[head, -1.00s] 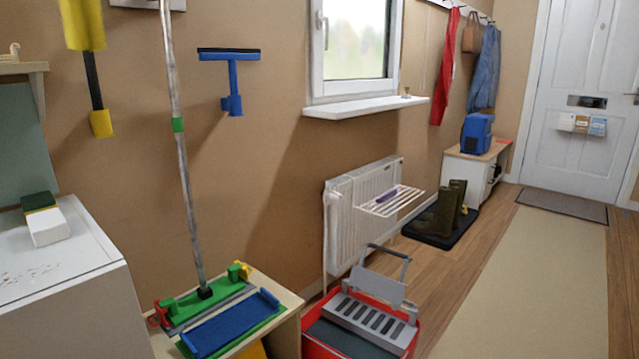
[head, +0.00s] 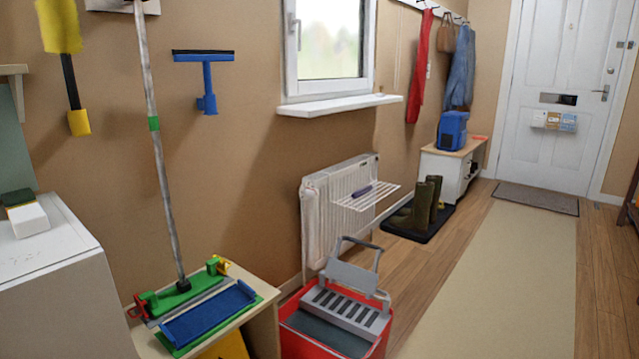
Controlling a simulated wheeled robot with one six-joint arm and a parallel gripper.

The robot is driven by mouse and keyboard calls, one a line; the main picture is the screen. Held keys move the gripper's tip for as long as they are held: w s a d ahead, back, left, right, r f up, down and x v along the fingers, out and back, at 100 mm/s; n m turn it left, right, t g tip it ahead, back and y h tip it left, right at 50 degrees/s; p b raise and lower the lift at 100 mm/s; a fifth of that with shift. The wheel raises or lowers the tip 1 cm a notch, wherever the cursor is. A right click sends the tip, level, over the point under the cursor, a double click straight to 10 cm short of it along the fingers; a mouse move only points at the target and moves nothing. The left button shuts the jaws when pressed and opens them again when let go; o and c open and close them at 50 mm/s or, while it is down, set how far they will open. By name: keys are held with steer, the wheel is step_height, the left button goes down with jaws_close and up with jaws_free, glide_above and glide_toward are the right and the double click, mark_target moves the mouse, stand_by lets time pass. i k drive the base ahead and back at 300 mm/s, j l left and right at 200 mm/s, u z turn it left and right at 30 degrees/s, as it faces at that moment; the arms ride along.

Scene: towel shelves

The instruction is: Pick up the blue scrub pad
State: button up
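A flat blue pad-like piece (head: 208,314) with raised ends lies on a green base on the low wooden stand (head: 262,318), at the lower left of the head view. It is the likeliest blue scrub pad, but I cannot tell for sure. A green mop head (head: 184,290) with a long grey handle (head: 160,165) stands just behind it, on the same stand. My gripper is not in view.
A red bucket with a grey wringer (head: 350,305) stands on the floor right of the stand. A white cabinet (head: 45,275) is at the left. A radiator (head: 330,210) and boots on a black tray (head: 418,225) are behind. The beige runner (head: 500,280) at the right is clear.

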mark_target(193, 325)
steer(key=i+j+u, duration=0.7)
steer(key=u, duration=0.2)
steer(key=i+j+u, duration=0.1)
steer(key=i+u, duration=0.35)
